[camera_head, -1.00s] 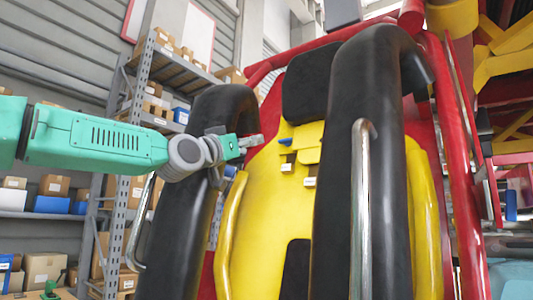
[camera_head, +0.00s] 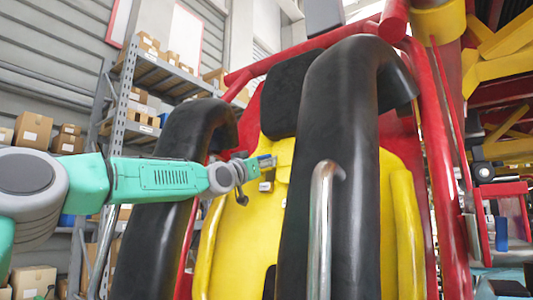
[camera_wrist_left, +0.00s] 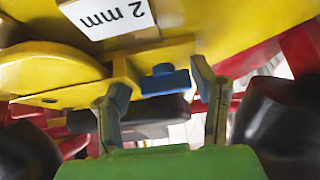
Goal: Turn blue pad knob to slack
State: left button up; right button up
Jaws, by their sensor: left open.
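The blue knob (camera_wrist_left: 165,80) is a small block under the yellow seat pad in the left wrist view. Its blue also shows in the head view (camera_head: 265,158), partly hidden by my gripper. My left gripper (camera_head: 258,166) is open at the yellow seat back (camera_head: 238,232). In the left wrist view its two fingers (camera_wrist_left: 160,92) stand apart on either side of the knob, with visible gaps, so I see no grip on it. My right gripper is not in view.
Thick black padded restraints (camera_head: 335,150) frame the seat on both sides, and my left arm passes in front of the left one (camera_head: 165,228). A bent metal handle (camera_head: 320,225) stands on the right restraint. Shelves with boxes (camera_head: 150,75) stand behind at left.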

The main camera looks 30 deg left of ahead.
pick_arm(q)
jog(key=shift+s+r, duration=0.15)
jog(key=shift+r, duration=0.5)
jog(key=shift+s+r, duration=0.2)
jog(key=shift+s, duration=0.1)
jog(key=shift+s+a, duration=0.2)
jog(key=shift+w+a+f, duration=0.2)
jog(key=shift+a, duration=0.2)
jog(key=shift+w, duration=0.15)
jog(key=shift+c, duration=1.2)
jog(key=shift+d, duration=0.2)
jog(key=c, duration=0.6)
jog(key=shift+d, duration=0.25)
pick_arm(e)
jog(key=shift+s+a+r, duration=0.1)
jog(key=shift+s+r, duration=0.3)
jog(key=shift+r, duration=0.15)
